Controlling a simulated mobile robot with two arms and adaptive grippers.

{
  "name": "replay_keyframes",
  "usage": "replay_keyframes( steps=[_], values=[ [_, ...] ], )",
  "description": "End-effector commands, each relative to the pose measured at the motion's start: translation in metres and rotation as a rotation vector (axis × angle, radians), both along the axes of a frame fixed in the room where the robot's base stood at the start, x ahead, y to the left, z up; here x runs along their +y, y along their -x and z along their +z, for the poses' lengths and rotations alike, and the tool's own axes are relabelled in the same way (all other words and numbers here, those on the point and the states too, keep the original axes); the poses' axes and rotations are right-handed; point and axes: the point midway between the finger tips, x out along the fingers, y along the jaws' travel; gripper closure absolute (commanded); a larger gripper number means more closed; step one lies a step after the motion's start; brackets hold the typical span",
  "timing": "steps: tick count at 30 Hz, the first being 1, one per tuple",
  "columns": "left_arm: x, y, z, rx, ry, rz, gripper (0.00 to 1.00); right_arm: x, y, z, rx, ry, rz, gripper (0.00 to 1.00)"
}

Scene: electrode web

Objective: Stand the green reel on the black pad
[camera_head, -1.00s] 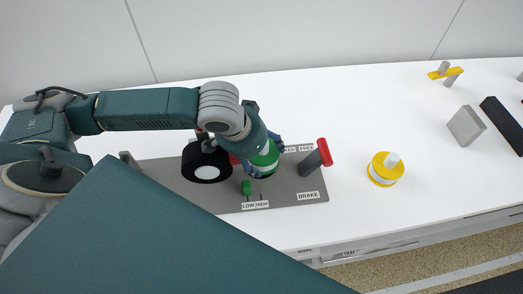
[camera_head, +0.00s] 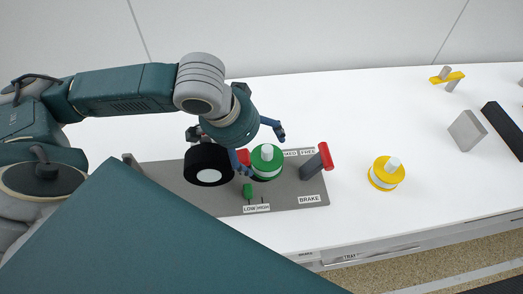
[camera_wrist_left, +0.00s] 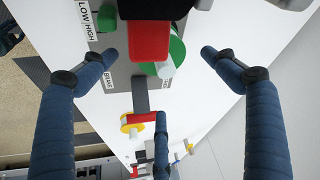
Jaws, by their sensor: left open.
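The green reel (camera_head: 266,170), with a white band and a pale peg on top, sits upright on the grey panel by its red-topped lever. My left gripper (camera_head: 262,143) is open and empty, just above and behind the reel. In the left wrist view the spread fingers (camera_wrist_left: 157,54) are apart from the reel (camera_wrist_left: 177,50), which is partly hidden behind a red block. A black slab (camera_head: 506,124) lies at the far right of the table; I cannot tell if it is the black pad. My right gripper is not in view.
The grey panel (camera_head: 225,197) carries a black roller (camera_head: 208,165), a small green lever (camera_head: 247,190) and a red-topped lever (camera_head: 325,156). A yellow reel (camera_head: 386,173) and a grey block (camera_head: 467,128) stand to the right. White table between them is clear.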

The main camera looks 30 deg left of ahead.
Motion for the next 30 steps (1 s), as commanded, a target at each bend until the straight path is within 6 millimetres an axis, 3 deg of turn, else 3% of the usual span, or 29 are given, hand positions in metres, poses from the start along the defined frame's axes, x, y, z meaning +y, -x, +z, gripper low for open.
replay_keyframes(
  steps=[4,9,30],
  values=[
    [0.004,0.01,0.033,-0.001,-0.002,0.001,0.14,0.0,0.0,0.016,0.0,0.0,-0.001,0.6],
    [0.006,0.017,0.045,0.002,-0.001,0.0,0.14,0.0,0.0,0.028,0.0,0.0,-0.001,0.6],
    [0.006,0.018,0.045,0.001,0.0,0.0,0.14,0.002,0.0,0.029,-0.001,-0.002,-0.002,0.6]
  ],
)
